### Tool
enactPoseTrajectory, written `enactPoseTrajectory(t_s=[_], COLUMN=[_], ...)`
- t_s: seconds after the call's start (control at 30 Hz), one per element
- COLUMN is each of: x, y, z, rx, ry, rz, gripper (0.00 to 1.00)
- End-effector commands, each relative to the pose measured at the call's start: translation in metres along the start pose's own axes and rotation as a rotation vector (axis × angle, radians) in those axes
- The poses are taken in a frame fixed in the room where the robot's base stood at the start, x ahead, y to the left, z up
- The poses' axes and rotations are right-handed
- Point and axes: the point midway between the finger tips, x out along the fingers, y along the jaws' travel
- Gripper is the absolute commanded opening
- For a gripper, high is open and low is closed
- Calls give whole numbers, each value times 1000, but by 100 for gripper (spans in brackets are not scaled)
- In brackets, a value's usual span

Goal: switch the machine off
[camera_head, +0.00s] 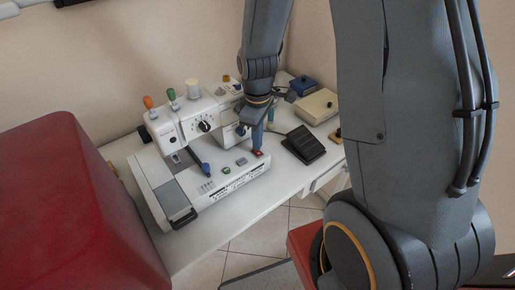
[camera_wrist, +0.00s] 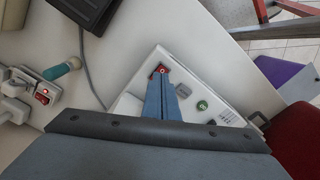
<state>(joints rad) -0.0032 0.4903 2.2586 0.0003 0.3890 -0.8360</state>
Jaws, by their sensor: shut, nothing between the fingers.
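The machine is a white sewing machine (camera_head: 207,122) on a white table, with a long flat base (camera_head: 235,182). A red switch (camera_head: 259,153) sits at the right end of the base. It also shows in the wrist view as a red square with a light ring mark (camera_wrist: 161,69). My gripper (camera_head: 257,147) is shut and empty, pointing down over the red switch. In the wrist view its blue fingertips (camera_wrist: 159,81) are right beside the switch and partly cover it. I cannot tell whether they touch it.
A green button (camera_wrist: 202,105) sits on the base near the red switch. A black foot pedal (camera_head: 303,145) lies to the right. A power strip with a lit-looking red rocker (camera_wrist: 42,97) is at the wrist view's left. A large red object (camera_head: 75,210) blocks the head view's left.

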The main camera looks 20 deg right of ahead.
Motion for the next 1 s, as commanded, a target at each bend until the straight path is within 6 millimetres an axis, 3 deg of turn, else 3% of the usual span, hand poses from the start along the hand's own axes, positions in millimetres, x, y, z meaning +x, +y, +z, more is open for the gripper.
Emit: enactPoseTrajectory(t_s=[0.63, 1.0], x=[-49, -52], y=[-1, -1], z=[2, 1], rx=[1, 1], ry=[-2, -3], rz=[-2, -3], gripper=[0, 0])
